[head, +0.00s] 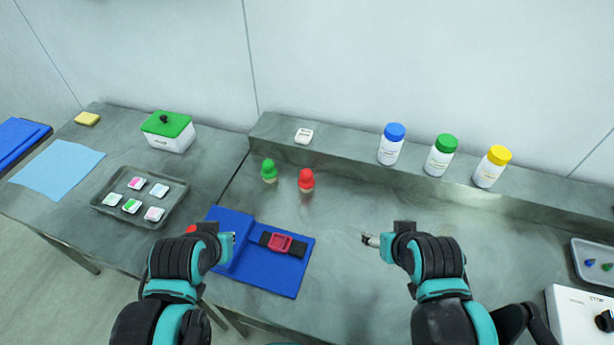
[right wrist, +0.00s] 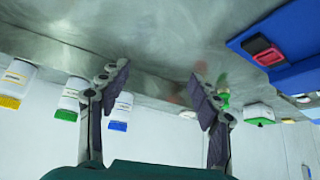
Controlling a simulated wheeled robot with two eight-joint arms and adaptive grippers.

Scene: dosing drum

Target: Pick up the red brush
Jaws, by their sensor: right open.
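The red brush (head: 306,180), with a rounded red handle and a pale base, stands upright on the grey table near the raised back ledge. A similar green brush (head: 269,171) stands just left of it. My right gripper (head: 372,240) is open and empty, to the right of the red brush and nearer to me. Its two spread fingers (right wrist: 160,95) show in the right wrist view, where the red brush cannot be made out clearly; the green brush (right wrist: 223,86) shows partly behind a finger. My left gripper (head: 228,240) is by the blue mat; its jaw opening is unclear.
A blue mat (head: 285,282) bears a black strap with a red buckle (head: 281,243). Bottles with blue (head: 394,131), green (head: 446,142) and yellow (head: 499,154) lids stand on the ledge. A grey tray (head: 104,206) holds several packets at left. The table's right-middle is clear.

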